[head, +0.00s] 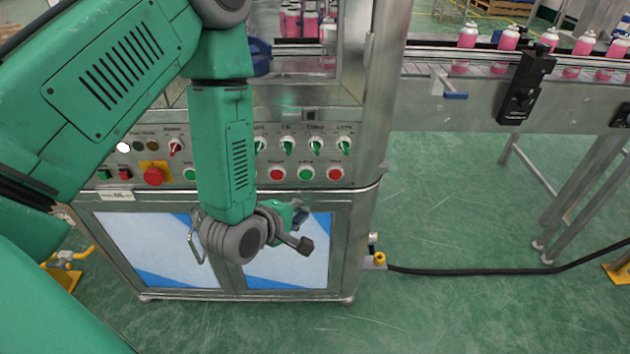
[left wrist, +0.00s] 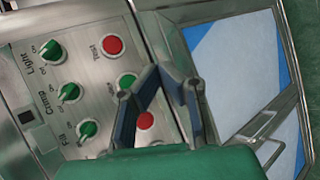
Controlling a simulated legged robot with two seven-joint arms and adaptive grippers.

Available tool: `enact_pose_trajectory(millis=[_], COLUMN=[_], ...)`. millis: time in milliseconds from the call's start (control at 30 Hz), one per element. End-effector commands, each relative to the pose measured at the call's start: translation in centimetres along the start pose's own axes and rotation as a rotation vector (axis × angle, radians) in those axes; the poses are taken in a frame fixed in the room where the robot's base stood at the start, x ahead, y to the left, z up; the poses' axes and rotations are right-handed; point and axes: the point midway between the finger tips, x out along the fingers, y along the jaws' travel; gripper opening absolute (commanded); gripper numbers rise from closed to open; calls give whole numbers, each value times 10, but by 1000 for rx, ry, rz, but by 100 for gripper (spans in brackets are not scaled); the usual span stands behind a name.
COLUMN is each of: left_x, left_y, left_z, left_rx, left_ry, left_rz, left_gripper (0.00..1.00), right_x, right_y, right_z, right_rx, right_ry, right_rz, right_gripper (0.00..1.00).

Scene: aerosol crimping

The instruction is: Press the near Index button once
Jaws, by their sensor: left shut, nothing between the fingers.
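The control panel (head: 318,185) on the front of the machine carries a lower row of round buttons. A green button (head: 306,173) sits between a red button (head: 278,173) and the red Test button (head: 336,173); its label is too small to read. In the left wrist view the green button (left wrist: 127,82) shows below the red Test button (left wrist: 113,46), partly beside my fingers. My left gripper (head: 299,211) is shut and empty, in front of and below the panel in the head view. Its dark blue fingers (left wrist: 157,74) meet near the panel's edge. My right gripper is out of view.
Green selector knobs (head: 316,146) sit above the buttons. A red mushroom button (head: 153,176) is at the panel's left. Cabinet doors (head: 292,255) with a handle lie below. A conveyor (head: 450,101) with pink cans stands at right. Floor to the right is mostly clear.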

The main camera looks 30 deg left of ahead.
Motion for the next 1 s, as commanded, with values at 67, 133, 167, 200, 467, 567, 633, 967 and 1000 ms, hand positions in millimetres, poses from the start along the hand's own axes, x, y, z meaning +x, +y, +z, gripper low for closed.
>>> enact_pose_trajectory(millis=[67,133,167,200,467,567,633,967,1000], left_x=[-1,-1,-1,-1,13,23,31,55,57], left_y=[1,1,1,1,11,18,23,42,43], left_z=[3,4,5,5,-6,-15,-21,-37,-37], left_rx=[4,6,7,8,9,8,8,7,8], left_ry=[0,1,1,1,0,0,0,1,1], left_rz=[0,-1,-1,-1,2,2,2,-1,-1], left_gripper=[0,0,0,0,0,0,0,0,0], right_x=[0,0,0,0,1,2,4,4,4], right_y=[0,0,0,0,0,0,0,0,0], right_z=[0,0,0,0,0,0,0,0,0], right_rx=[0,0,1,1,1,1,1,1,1], right_ry=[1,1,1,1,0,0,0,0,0], right_rz=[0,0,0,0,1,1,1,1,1], right_gripper=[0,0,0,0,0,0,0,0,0])
